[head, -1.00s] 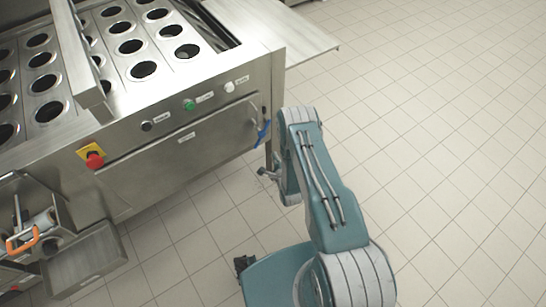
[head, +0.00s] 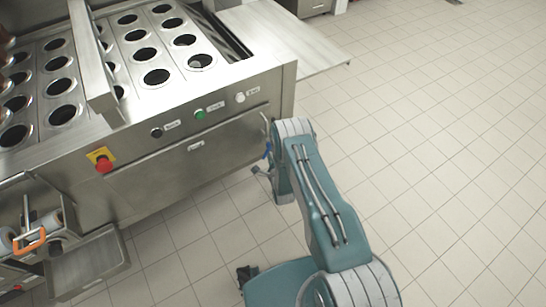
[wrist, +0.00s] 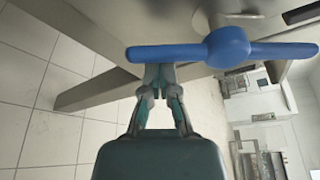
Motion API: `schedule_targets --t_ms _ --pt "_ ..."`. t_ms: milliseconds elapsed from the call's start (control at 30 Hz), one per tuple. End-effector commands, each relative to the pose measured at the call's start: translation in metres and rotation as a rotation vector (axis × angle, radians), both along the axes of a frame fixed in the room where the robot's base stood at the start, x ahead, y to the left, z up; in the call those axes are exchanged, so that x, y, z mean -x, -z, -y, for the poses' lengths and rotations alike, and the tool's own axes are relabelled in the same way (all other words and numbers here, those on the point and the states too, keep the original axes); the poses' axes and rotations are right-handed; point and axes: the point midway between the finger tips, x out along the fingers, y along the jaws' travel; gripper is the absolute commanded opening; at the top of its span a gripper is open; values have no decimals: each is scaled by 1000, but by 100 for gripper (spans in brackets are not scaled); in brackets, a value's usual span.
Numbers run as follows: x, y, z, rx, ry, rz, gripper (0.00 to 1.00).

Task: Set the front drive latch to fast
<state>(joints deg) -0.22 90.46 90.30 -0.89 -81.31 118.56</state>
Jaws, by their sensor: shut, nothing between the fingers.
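The blue latch (wrist: 228,47) has a round hub and two bar-shaped arms, lying nearly level across the upper part of the wrist view. In the head view only a small blue part of the latch (head: 268,151) shows at the machine's right front corner, beside my arm. My gripper (wrist: 158,78) is shut and empty. Its fingertips are just below the left arm of the latch in the wrist view; I cannot tell whether they touch it. In the head view my gripper (head: 262,172) is small and partly hidden by my arm. No fast marking is readable.
The steel cup filler (head: 150,185) fills the left, with a red stop button (head: 103,164) and a green button (head: 200,115) on its front. A side shelf (head: 290,45) juts out at the back right. Tiled floor (head: 450,150) on the right is clear.

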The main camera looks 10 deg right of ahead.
Motion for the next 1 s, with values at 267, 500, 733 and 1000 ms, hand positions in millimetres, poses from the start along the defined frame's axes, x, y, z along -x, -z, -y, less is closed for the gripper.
schedule_targets --t_ms 267,500,733,1000 --pt "0 0 0 -3 0 -1 0" --pt "1 0 -2 -45 -1 -16 0" --pt "1 -1 -4 -75 0 -25 0" --pt "2 -2 -6 -120 -1 -39 0"
